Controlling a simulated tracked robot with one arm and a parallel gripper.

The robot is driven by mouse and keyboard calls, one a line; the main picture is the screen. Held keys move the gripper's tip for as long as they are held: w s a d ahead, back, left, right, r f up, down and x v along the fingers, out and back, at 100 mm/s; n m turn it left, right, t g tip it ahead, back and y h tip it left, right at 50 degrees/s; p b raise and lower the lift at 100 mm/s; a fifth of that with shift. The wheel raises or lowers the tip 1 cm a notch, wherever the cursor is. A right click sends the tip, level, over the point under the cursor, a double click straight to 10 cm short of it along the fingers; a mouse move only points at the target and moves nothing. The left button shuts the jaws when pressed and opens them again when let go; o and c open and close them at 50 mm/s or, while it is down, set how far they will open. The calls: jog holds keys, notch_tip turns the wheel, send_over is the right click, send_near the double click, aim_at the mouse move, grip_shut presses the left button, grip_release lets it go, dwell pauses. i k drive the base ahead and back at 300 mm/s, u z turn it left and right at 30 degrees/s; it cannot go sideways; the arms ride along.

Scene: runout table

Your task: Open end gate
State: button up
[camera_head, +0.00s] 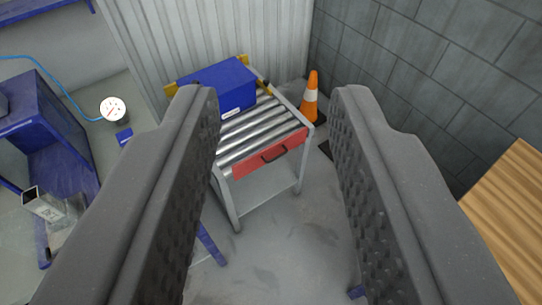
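The runout table (236,137) stands ahead, a grey frame with metal rollers on top. A blue box (219,86) with a white label sits on the rollers toward the far end. My gripper (271,100) is open and empty; its two dark fingers frame the view left and right. The table lies beyond the fingers, and the left finger hides part of its left side.
An orange cone (310,98) stands right of the table by the grey block wall (430,75). A blue cabinet (45,125) and a round white gauge (113,108) are at left. A wooden surface (505,215) is at right. The floor (275,255) before the table looks mostly clear.

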aim_at(279, 148)
jog(key=i, duration=0.95)
jog(key=z, duration=0.05)
